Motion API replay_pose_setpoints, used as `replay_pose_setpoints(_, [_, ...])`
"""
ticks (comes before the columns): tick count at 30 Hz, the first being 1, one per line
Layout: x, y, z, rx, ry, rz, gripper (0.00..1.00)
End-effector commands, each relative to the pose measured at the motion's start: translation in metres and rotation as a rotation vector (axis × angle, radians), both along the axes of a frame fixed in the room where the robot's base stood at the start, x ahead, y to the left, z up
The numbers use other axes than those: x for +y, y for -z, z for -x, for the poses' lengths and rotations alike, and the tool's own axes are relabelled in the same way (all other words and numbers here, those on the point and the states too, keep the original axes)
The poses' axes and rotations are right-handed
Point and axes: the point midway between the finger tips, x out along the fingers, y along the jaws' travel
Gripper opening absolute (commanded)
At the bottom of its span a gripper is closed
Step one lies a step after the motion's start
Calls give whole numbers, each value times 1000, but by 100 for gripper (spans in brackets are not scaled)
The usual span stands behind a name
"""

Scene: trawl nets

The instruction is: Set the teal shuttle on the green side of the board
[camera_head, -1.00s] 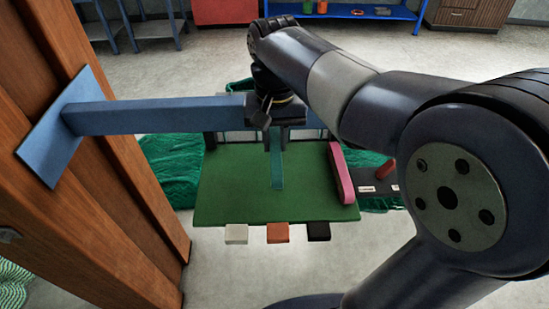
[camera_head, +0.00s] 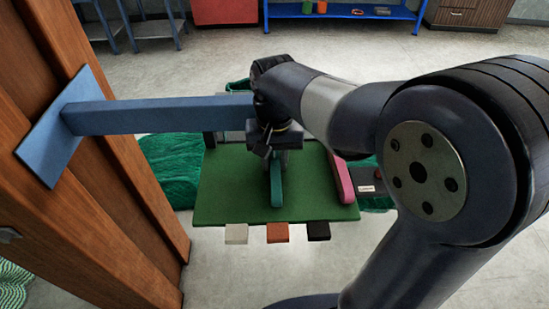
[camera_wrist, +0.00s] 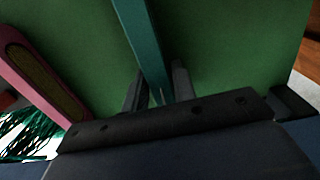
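The teal shuttle (camera_head: 277,187) is a long narrow bar with a rounded near end, pointing toward the front of the green board (camera_head: 228,192). My gripper (camera_head: 273,160) is above the board's middle, with the shuttle below it. In the wrist view the teal shuttle (camera_wrist: 150,50) runs between the two fingers of my gripper (camera_wrist: 158,80), which look closed on its sides. The green board (camera_wrist: 230,45) lies beneath. I cannot tell whether the shuttle touches the board.
A pink shuttle (camera_head: 340,178) lies along the board's right side. White (camera_head: 236,233), orange (camera_head: 277,232) and black (camera_head: 318,231) blocks line the front edge. A blue beam (camera_head: 160,116) crosses from the wooden post (camera_head: 135,200) toward my arm. Green netting (camera_head: 172,165) lies left.

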Motion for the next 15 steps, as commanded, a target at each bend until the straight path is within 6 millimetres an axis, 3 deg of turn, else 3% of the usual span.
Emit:
replay_pose_setpoints(5, [0,0,0,0,0,0,41])
replay_pose_setpoints(15, [0,-7,0,-2,0,-1,41])
